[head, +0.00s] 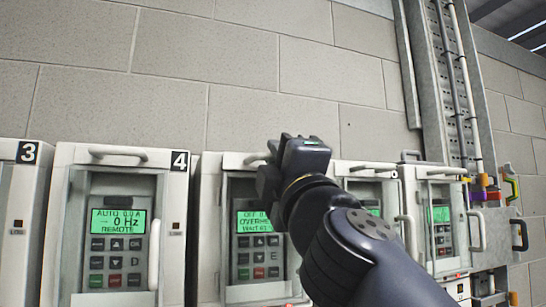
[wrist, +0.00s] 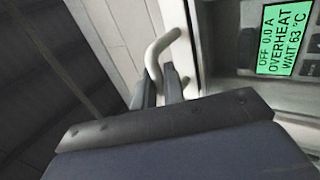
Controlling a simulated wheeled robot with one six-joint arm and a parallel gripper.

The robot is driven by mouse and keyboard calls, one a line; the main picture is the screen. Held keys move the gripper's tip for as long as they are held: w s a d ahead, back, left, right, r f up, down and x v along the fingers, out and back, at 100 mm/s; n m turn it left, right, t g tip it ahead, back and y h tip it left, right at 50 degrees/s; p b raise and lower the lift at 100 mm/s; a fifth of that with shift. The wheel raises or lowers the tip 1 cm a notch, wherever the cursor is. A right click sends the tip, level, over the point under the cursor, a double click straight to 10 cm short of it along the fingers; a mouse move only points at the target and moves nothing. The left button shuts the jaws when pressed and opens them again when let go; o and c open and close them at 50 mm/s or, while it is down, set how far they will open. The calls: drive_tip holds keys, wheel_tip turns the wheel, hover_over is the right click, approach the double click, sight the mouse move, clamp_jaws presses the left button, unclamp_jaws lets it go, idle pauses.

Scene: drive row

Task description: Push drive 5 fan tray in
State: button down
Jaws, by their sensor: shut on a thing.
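Drive 5 (head: 213,220) is the cabinet just right of the one marked 4; its own number is hidden behind my arm. My gripper (wrist: 168,88) is shut on this handle. In the head view my gripper (head: 280,155) covers the tray's right part. I cannot tell how far the tray stands out.
Drive 4 (head: 62,225) stands close on the left, its display (head: 118,221) reading AUTO. More drives (head: 440,215) stand on the right. Behind is a block wall (head: 240,60) with a cable ladder (head: 450,80). Coloured padlocks (head: 480,188) hang at the far right.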

drive_tip(key=shift+w, duration=0.1)
drive_tip(key=shift+w+a+b, duration=0.2)
drive_tip(key=shift+w, duration=0.5)
drive_tip(key=shift+w+a+b, duration=0.2)
drive_tip(key=shift+w, duration=0.45)
drive_tip(key=shift+r, duration=0.1)
drive_tip(key=shift+s, duration=0.1)
drive_tip(key=c, duration=1.6)
unclamp_jaws()
drive_tip(key=shift+w, duration=0.25)
drive_tip(key=shift+o, duration=0.2)
drive_tip(key=shift+s, duration=0.1)
drive_tip(key=b+v, duration=0.3)
drive_tip(key=v, duration=0.8)
drive_tip(key=shift+b, duration=0.35)
